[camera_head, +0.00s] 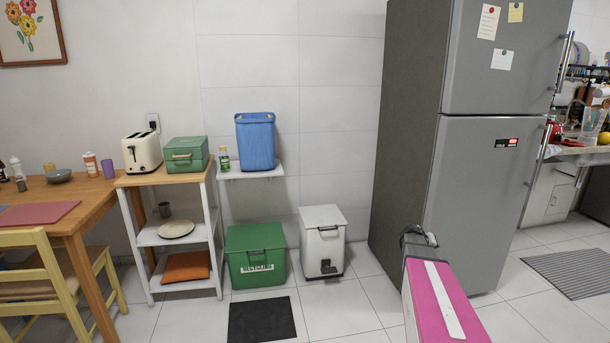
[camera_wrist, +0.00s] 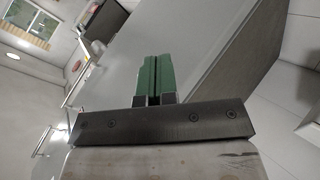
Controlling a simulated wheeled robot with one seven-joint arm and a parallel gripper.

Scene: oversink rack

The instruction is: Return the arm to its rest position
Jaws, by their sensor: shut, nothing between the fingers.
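My gripper (camera_wrist: 154,78) shows in the wrist view, its two green fingers together with nothing between them. Beyond the fingers, the wrist view is tilted and shows a large grey surface (camera_wrist: 215,50). In the head view, a pink and white part of my arm with a dark grey joint stands at the lower right, in front of the fridge (camera_head: 490,190). The gripper itself is not clearly seen in the head view.
A white shelf unit (camera_head: 190,237) holds a toaster (camera_head: 142,152) and a green box (camera_head: 186,157). A green bin (camera_head: 256,256) and a white bin (camera_head: 322,243) stand by the wall. A table (camera_head: 75,215) with a chair is at left. Floor is clear before the bins, except a dark mat (camera_head: 262,320).

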